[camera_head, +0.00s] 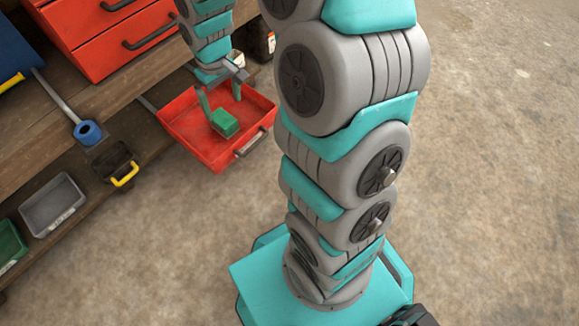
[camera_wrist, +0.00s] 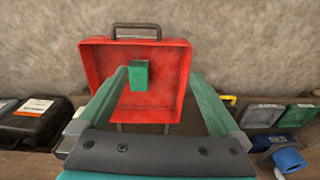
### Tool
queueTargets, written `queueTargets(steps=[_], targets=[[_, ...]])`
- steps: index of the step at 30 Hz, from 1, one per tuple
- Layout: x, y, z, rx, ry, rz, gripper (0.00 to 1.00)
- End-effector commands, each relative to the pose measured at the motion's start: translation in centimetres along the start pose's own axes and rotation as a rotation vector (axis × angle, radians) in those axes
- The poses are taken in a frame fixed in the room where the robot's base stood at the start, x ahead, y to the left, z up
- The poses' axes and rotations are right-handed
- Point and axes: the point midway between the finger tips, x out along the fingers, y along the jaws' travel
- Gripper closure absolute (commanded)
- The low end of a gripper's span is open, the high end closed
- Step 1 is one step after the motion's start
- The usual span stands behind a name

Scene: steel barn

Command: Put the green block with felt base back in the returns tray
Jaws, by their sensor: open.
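The green block (camera_head: 224,123) lies inside a red tray (camera_head: 182,127) with a metal handle. The wrist view shows the block (camera_wrist: 139,76) near the tip of the left finger, inside the same red tray (camera_wrist: 178,84). My gripper (camera_head: 222,103) is over the tray with its two green fingers spread wide. In the wrist view my gripper (camera_wrist: 161,75) has clear space between the block and the right finger. I cannot tell whether the left finger touches the block. The block's felt base is not visible. No readable label marks the red tray as the returns tray.
A wooden bench (camera_head: 95,105) with red drawers (camera_head: 110,35) stands at the left. A blue roll (camera_head: 88,132), a black tray with a yellow handle (camera_head: 115,162), a grey tray (camera_head: 53,204) and a green tray (camera_head: 9,245) are along it. Open floor lies to the right.

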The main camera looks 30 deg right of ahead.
Motion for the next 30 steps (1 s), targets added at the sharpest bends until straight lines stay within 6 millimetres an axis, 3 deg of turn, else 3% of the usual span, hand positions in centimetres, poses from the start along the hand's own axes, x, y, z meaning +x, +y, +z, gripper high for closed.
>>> queueTargets(steps=[3,9,15,21,25,30], targets=[[-3.0,-1.0,3.8,0.021,-0.019,0.006,0.00],[-6.7,-2.6,10.7,0.073,-0.067,0.015,0.00],[-9.2,-4.1,18.1,0.141,-0.115,0.023,0.00],[-10.4,-5.7,24.7,0.216,-0.157,0.023,0.00],[-10.6,-6.4,27.5,0.252,-0.177,0.019,0.00],[-10.7,-6.8,28.8,0.271,-0.185,0.017,0.00]])
